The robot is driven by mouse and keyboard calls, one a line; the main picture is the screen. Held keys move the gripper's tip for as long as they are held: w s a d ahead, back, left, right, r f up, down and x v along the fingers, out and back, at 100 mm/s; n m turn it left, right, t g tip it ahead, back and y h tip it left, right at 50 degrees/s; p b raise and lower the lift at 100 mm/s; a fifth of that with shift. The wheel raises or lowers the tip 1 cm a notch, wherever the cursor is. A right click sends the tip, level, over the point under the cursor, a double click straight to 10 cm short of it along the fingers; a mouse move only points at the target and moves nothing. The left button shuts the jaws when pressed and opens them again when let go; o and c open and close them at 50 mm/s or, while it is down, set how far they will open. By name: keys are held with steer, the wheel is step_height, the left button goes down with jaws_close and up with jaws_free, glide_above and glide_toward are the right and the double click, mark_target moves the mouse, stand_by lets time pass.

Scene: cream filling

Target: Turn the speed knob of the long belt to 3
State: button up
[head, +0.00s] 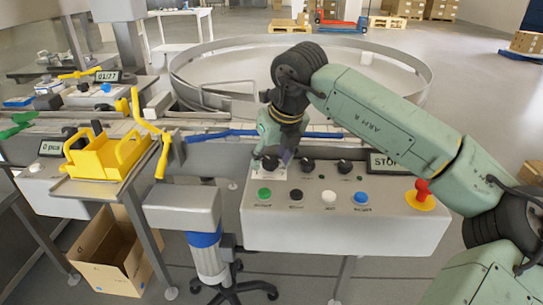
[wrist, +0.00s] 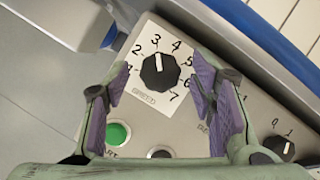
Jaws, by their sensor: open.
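The speed knob (wrist: 160,74) is a black dial on a white plate numbered 1 to 7 and marked "SPEED". Its white pointer line points at about 3. In the head view the knob (head: 270,162) is the leftmost on the grey control box (head: 345,230), partly behind my gripper. My gripper (wrist: 158,84) is open, with one purple-padded finger on each side of the knob and a visible gap to it in the picture. The fingers look clear of the knob.
The box also carries other black knobs (head: 344,166), a green button (wrist: 117,134), a blue button (head: 361,198) and a red emergency stop (head: 421,190). A yellow holder (head: 100,158) and a grey scanner-like unit (head: 183,208) are left.

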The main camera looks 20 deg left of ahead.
steer(key=v, duration=1.2)
stand_by(0.3)
